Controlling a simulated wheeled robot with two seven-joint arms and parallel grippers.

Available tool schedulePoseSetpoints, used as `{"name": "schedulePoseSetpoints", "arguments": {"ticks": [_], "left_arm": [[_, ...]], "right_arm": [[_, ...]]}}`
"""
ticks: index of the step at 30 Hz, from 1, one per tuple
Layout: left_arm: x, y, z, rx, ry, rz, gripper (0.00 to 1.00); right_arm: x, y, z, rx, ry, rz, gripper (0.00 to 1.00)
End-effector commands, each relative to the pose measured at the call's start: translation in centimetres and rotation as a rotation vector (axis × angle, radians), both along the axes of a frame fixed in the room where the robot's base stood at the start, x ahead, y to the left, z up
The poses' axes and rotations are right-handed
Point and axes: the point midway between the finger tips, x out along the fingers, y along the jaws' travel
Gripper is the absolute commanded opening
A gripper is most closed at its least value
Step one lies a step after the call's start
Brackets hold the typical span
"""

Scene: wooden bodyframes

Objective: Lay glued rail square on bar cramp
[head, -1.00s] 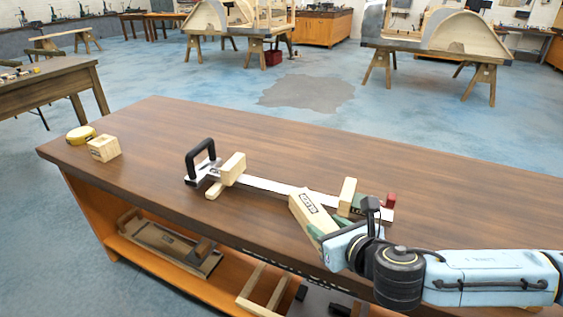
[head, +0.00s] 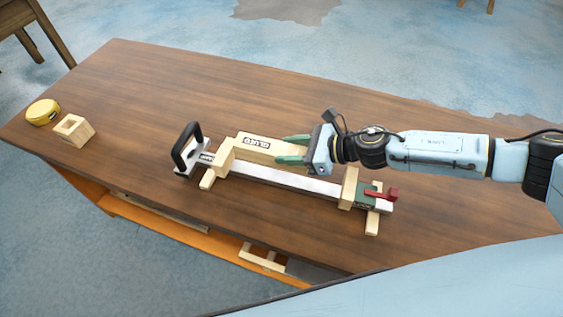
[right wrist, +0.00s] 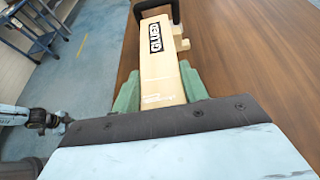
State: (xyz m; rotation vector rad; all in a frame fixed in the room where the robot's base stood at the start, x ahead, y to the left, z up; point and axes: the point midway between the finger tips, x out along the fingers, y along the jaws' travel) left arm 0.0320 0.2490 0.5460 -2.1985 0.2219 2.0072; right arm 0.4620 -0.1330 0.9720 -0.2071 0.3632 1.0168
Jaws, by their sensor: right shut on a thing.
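The glued rail (head: 262,147) is a pale wooden block with a "GLUED" label. It also shows in the right wrist view (right wrist: 160,70), running away between the green fingers. My right gripper (head: 292,150) is shut on its right end. The bar cramp (head: 285,180) lies along the tabletop, with a black handle (head: 186,146) at its left end and a red part (head: 381,192) at its right end. In the head view the rail shows just behind the bar, its left end by the left wooden block; I cannot tell whether it touches. My left gripper is not in view.
The cramp stands on a brown wooden bench (head: 150,100). A yellow round tape (head: 42,112) and a small hollow wooden block (head: 73,130) are at the bench's left end. The bench's back left area is clear. Wooden pieces (head: 262,257) lie on the shelf below.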

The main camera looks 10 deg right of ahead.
Motion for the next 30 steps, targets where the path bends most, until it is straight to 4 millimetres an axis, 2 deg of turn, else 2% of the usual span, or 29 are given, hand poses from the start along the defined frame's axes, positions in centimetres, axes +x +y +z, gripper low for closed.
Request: {"name": "schedulePoseSetpoints", "arguments": {"ticks": [1,3,8,15,28,29,30], "left_arm": [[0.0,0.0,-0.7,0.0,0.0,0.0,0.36],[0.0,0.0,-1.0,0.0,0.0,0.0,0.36],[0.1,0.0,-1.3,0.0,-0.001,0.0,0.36],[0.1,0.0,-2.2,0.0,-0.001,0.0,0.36],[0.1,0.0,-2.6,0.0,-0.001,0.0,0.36],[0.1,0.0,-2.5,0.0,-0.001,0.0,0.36],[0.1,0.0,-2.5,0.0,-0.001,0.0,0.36]], "right_arm": [[0.0,0.1,-1.4,0.001,0.002,-0.001,0.11],[0.0,0.1,-2.5,0.003,0.001,-0.002,0.11],[0.1,0.1,-3.7,0.003,-0.001,-0.001,0.11],[0.1,0.0,-6.9,0.002,0.0,-0.003,0.11],[0.1,0.0,-7.5,0.002,-0.002,-0.002,0.11],[0.0,0.0,-7.5,0.0,-0.001,-0.002,0.46],[0.0,0.0,-7.5,0.0,-0.001,-0.002,0.51]]}}
